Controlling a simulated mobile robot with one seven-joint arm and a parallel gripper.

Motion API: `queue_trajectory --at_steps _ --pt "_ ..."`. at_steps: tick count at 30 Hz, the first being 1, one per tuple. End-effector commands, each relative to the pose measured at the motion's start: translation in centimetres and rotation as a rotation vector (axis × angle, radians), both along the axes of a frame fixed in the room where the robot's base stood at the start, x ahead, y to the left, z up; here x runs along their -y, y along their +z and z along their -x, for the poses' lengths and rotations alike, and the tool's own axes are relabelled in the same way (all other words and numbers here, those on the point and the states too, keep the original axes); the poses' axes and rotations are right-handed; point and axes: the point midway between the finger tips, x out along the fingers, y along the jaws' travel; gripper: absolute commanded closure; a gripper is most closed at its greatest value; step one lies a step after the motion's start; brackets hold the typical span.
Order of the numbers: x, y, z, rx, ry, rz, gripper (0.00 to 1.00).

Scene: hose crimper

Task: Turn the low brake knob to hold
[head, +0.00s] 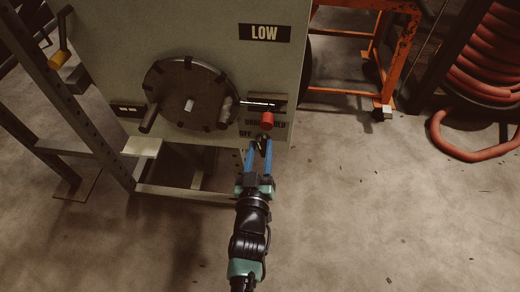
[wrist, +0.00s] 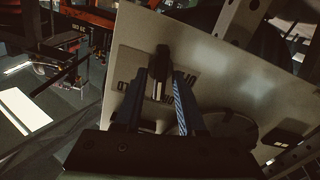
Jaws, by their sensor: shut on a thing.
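The low panel (head: 215,40) is a pale upright plate with a black LOW sign (head: 264,33). A small black knob (head: 262,139) sits low at its right, just under a lever with a red end (head: 267,120). My gripper (head: 260,145) reaches up from below, its blue fingers either side of the black knob and shut on it. In the wrist view the dark knob (wrist: 161,58) stands at the fingertips of my gripper (wrist: 163,76). Lettering around the knob is partly covered; OFF shows at its left in the head view. Its exact pointing direction is unclear.
A round dark wheel (head: 188,94) with pegs stands left of the knob on the panel. A grey metal frame (head: 85,110) is at the left. An orange stand (head: 390,50) and a red hose coil (head: 490,60) are at the right. The floor in front is clear.

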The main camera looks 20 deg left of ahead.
Motion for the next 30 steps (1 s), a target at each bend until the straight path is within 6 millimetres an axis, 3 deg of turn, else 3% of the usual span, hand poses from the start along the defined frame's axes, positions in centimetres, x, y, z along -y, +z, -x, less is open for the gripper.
queue_trajectory --at_steps 18,30 --pt "0.27 -0.13 -0.01 -0.155 0.001 -0.536 1.0" --pt "0.41 -0.16 -0.04 -0.21 0.0 -0.726 1.0"
